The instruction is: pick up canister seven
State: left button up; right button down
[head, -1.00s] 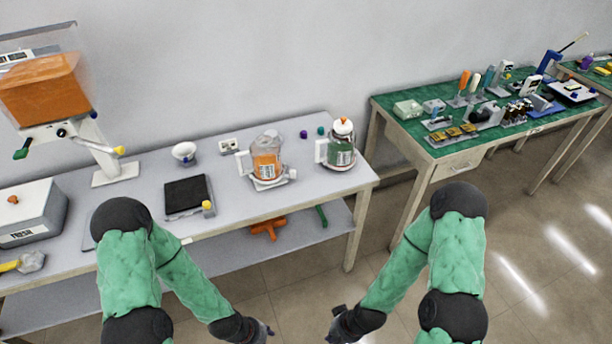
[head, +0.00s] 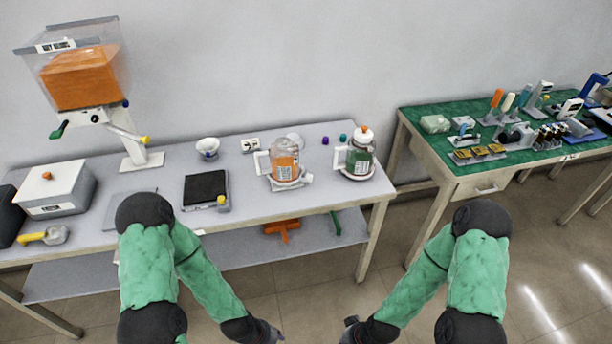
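Two clear canisters with white handles stand on the grey table (head: 330,192). The one with orange contents (head: 285,163) sits on a white base, with a pale label on its front. The other, with dark green contents and an orange knob on its lid (head: 360,155), stands to its right near the table's right end. The labels are too small to read, so I cannot tell which is canister seven. My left gripper (head: 272,335) and my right gripper (head: 350,330) are low at the bottom edge, in front of the table and apart from both canisters. Their fingers are too unclear to judge.
A black-topped scale (head: 205,187), a white bowl (head: 207,146) and a dispenser with orange contents (head: 82,78) stand further left. An orange object (head: 282,229) lies on the lower shelf. A green-topped bench (head: 430,150) with tools is at right; floor lies between.

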aim_at(284, 154)
jog(key=i+l, duration=0.2)
jog(key=i+l+u, duration=0.35)
jog(key=l, duration=0.3)
jog(key=i+l+u, duration=0.3)
jog(key=l, duration=0.45)
jog(key=i, duration=0.1)
